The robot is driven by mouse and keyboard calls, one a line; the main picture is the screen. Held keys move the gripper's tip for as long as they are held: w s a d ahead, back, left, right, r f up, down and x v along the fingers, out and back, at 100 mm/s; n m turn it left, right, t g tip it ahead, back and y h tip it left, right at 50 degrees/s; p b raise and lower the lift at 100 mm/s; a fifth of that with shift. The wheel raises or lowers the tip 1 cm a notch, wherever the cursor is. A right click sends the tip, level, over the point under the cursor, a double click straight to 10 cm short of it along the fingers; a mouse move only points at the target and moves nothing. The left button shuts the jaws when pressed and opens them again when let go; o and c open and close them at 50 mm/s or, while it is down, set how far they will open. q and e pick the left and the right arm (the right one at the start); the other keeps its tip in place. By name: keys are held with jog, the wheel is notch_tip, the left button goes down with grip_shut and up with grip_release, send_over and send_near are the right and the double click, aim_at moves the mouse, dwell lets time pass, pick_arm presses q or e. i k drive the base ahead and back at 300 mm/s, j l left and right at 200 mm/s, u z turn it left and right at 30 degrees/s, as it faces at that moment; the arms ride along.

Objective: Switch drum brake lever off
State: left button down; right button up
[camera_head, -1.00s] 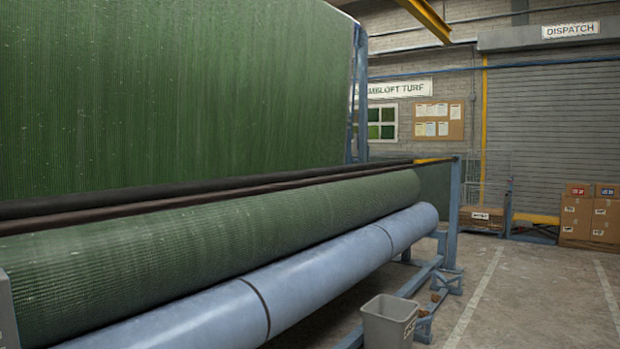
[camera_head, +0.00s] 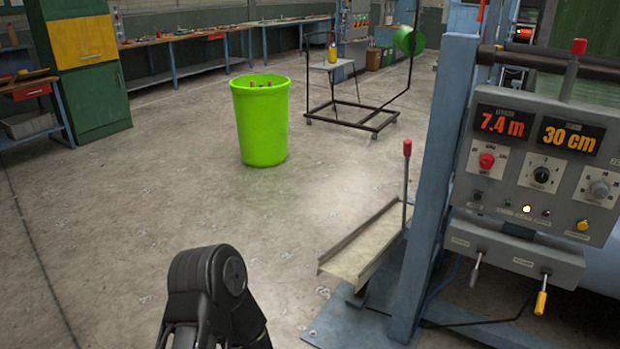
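Several levers show at the machine's end, and I cannot tell which is the drum brake lever. Below the control panel (camera_head: 540,160), a small box (camera_head: 515,257) carries a grey-handled lever (camera_head: 475,270) and a yellow-handled lever (camera_head: 540,301), both hanging down. Their labels are too small to read. A tall red-knobbed lever (camera_head: 406,180) stands upright left of the blue post. Another red-knobbed lever (camera_head: 572,72) rises above the panel. A black arm link of mine shows at the bottom, left of the machine and apart from every lever. No gripper fingers are in view.
A pale channel-shaped tray (camera_head: 360,250) juts left from the blue post (camera_head: 435,180) at low height. A bright green bin (camera_head: 261,125) and a wheeled frame (camera_head: 352,118) stand behind on the concrete floor. The floor at left is clear. Workbenches (camera_head: 220,30) line the back wall.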

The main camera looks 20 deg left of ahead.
aim_at(408, 142)
jog(key=j+u, duration=0.1)
jog(key=i+j, duration=0.3)
jog(key=i+j+z, duration=0.1)
jog(key=i+j, duration=0.2)
jog(key=j, duration=0.15)
jog(key=i+j, duration=0.3)
jog(key=i+j+z, duration=0.1)
jog(key=i+j, duration=0.15)
jog(key=j, duration=0.25)
jog(key=i+j, duration=0.3)
jog(key=i+j+z, duration=0.15)
jog(key=j, duration=0.35)
jog(key=i+j, duration=0.35)
jog(key=i+j+z, duration=0.1)
jog(key=i+j, duration=0.15)
jog(key=j, duration=0.3)
